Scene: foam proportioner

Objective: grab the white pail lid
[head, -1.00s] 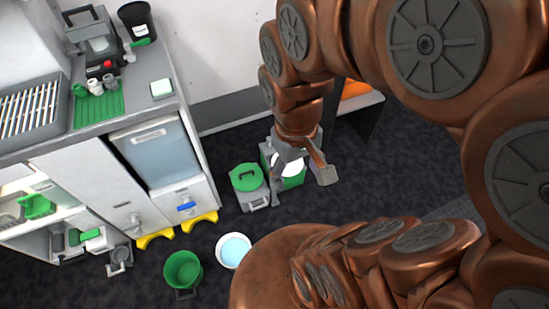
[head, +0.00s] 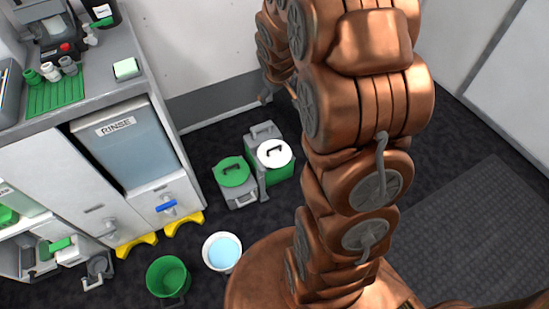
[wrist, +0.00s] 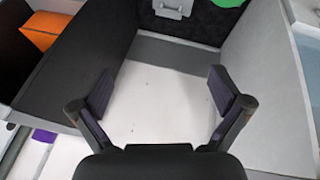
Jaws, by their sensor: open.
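The white pail lid (head: 274,153) is round with a dark handle. It lies on top of a green pail (head: 284,174) on the dark floor in the head view, in plain sight. My gripper (wrist: 163,92) is open in the wrist view, with nothing between its two dark fingers. A pale surface lies beyond them, and I cannot make out the white lid there. In the head view the gripper is mostly hidden behind my arm, up and away from the lid.
A green lid (head: 231,172) sits on a grey container just left of the white one. A green bucket (head: 168,277) and a white bucket of pale blue liquid (head: 222,252) stand nearer. A counter with cabinets (head: 90,215) fills the left. The wrist view shows an orange box (wrist: 48,30).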

